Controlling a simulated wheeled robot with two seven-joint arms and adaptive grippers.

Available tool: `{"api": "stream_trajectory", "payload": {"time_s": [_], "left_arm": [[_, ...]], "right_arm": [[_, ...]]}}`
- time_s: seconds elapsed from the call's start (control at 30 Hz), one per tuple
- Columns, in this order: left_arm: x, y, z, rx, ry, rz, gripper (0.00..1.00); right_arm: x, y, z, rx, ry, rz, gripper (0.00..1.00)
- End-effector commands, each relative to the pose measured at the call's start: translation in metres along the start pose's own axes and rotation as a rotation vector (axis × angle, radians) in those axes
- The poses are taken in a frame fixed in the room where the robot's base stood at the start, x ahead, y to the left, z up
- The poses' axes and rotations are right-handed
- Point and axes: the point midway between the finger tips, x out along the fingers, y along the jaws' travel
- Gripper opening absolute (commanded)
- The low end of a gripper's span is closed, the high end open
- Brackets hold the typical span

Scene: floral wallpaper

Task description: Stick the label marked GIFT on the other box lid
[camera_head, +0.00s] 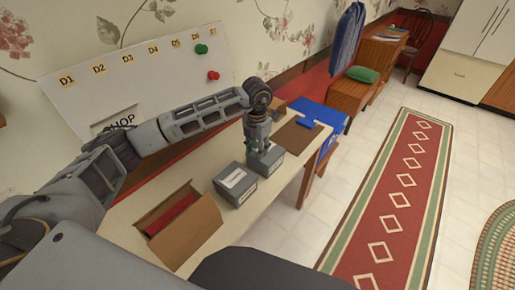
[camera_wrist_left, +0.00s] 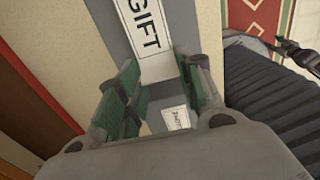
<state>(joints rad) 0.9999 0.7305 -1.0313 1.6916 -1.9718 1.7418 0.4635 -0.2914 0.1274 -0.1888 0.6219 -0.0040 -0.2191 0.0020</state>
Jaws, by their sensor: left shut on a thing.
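My left gripper (camera_head: 258,145) is over the farther grey box (camera_head: 266,162) on the table. In the left wrist view my left gripper (camera_wrist_left: 160,68) has green-padded fingers on both sides of the white GIFT label (camera_wrist_left: 148,35), shut on it. A grey surface lies behind the label. I cannot tell whether the label touches it. The nearer grey box (camera_head: 236,184) has a white label on its lid. A smaller white label reading PHOTO (camera_wrist_left: 177,117) shows between the fingers on a grey surface. My right gripper is not clearly shown.
An open cardboard box (camera_head: 205,226) with a red thing inside stands at the near end of the table. A brown board (camera_head: 296,137) and a blue container (camera_head: 328,118) are at the far end. A white wall board (camera_head: 135,90) runs along the left. Patterned rug (camera_head: 388,200) lies right.

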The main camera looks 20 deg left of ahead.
Motion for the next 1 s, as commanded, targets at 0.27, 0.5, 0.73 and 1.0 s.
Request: {"api": "stream_trajectory", "payload": {"time_s": [0.27,0.5,0.73,1.0], "left_arm": [[0.009,0.004,0.0,-0.002,0.0,0.0,0.27],[0.011,0.005,0.0,-0.002,0.0,0.0,0.27],[0.01,0.005,0.0,-0.002,0.0,0.0,0.27],[0.01,0.005,0.0,-0.002,0.0,0.0,0.27]], "right_arm": [[0.007,-0.004,-0.001,-0.003,0.006,-0.004,0.4],[0.008,-0.007,-0.001,0.001,0.008,-0.006,0.4],[0.008,-0.005,-0.002,0.002,0.006,-0.004,0.4],[0.008,0.003,-0.005,0.0,0.009,0.004,0.4]]}}
